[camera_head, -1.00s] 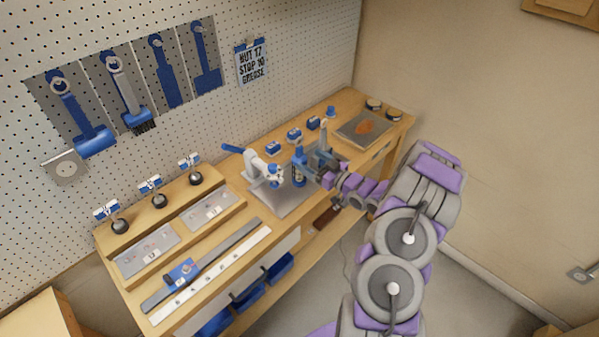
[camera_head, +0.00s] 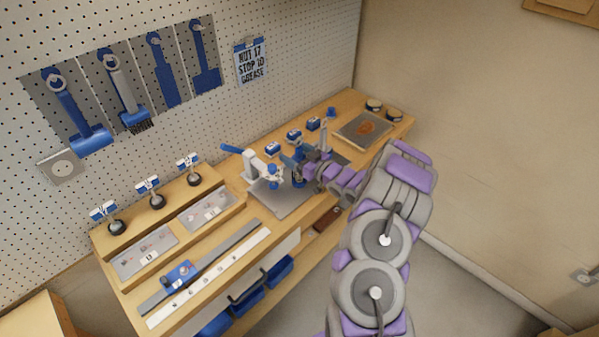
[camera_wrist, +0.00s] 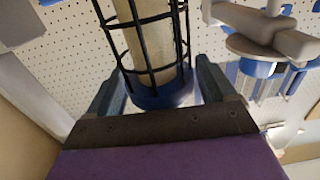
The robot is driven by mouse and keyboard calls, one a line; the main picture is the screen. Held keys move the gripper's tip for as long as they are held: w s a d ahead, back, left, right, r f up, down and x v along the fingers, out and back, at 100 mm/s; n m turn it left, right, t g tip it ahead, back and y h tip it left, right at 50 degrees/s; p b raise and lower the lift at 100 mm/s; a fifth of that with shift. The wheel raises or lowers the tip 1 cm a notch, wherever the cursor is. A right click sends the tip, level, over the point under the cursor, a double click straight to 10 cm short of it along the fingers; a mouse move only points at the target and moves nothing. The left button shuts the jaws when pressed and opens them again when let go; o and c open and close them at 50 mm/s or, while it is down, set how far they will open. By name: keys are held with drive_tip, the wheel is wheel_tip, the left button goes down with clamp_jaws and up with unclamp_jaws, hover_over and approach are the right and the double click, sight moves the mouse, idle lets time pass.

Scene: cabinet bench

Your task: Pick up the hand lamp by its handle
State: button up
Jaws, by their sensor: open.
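The hand lamp (camera_wrist: 152,40) fills the upper middle of the wrist view. It has a cream tube inside a black wire cage, with a blue collar (camera_wrist: 160,94) at the near end. My gripper (camera_wrist: 162,88) is open, with one dark finger on each side of the collar. I cannot tell whether either finger touches it. The handle is not clearly visible. In the head view my gripper (camera_head: 301,164) is over the bench beside the white and blue press, and the lamp is mostly lost behind it among small blue parts.
The white press with a blue lever (camera_head: 252,162) stands just left of my gripper. A grey tray (camera_head: 362,129) with an orange-brown patch lies at the right end of the bench (camera_head: 224,238). Small blue blocks (camera_head: 294,136) line the back. Tools hang on the pegboard (camera_head: 300,50).

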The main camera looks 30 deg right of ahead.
drive_tip(key=shift+c, duration=0.5)
clamp_jaws()
